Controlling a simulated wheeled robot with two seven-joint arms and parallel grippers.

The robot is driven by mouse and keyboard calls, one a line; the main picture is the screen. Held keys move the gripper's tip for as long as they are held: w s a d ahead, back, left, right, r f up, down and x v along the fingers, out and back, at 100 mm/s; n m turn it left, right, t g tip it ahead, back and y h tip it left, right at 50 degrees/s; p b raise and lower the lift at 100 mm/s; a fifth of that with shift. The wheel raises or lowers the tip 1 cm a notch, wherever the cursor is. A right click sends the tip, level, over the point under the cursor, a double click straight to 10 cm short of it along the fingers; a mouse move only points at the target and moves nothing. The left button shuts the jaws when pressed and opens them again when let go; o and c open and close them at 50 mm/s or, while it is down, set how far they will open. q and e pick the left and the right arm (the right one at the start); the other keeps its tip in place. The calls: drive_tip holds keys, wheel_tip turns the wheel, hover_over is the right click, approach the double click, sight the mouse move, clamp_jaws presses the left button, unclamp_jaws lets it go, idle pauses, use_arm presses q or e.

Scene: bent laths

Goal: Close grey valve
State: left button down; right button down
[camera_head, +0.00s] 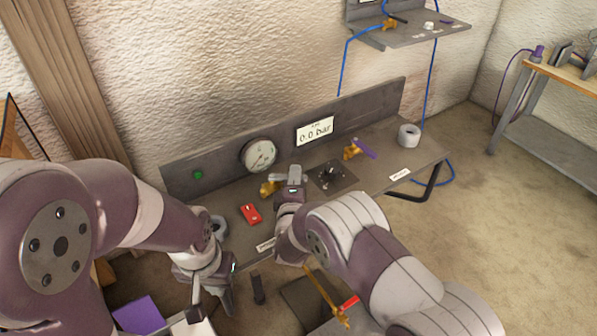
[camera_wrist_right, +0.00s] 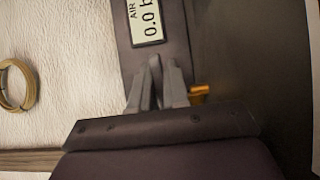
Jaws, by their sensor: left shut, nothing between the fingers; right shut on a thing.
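The grey valve has a brass body (camera_head: 268,188) and a light grey handle (camera_head: 284,177). It stands on the grey bench, in front of the dial gauge. My right gripper (camera_head: 293,188) is at the valve and shut on the grey handle, hiding part of it. In the right wrist view the right gripper's fingers (camera_wrist_right: 157,88) are close together, with brass (camera_wrist_right: 200,92) showing beside them. My left gripper (camera_head: 213,292) is shut and empty, low in front of the bench's near edge, away from the valve.
A purple-handled brass valve (camera_head: 358,150) stands further right on the bench. The dial gauge (camera_head: 258,154) and a display (camera_head: 314,131) reading 0.0 bar are at the back panel. A red object (camera_head: 250,214) and a white roll (camera_head: 409,135) lie on the bench.

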drive_tip(key=m+h, duration=0.1)
drive_tip(key=h, duration=0.1)
drive_tip(key=s+m+h, duration=0.1)
drive_tip(key=shift+s+a+h+p, duration=0.1)
drive_tip(key=shift+s+h+p, duration=0.05)
drive_tip(key=shift+h+p, duration=0.25)
drive_tip(key=shift+s+a+m+g+h, duration=0.1)
drive_tip(key=shift+s+m+g+h, duration=0.25)
drive_tip(key=shift+m+h, duration=0.55)
drive_tip(key=shift+s+m+g+h, duration=0.2)
drive_tip(key=shift+m+g+h, duration=0.3)
drive_tip(key=shift+h, duration=0.6)
drive_tip(key=shift+f, duration=0.1)
drive_tip(key=c, duration=1.2)
unclamp_jaws()
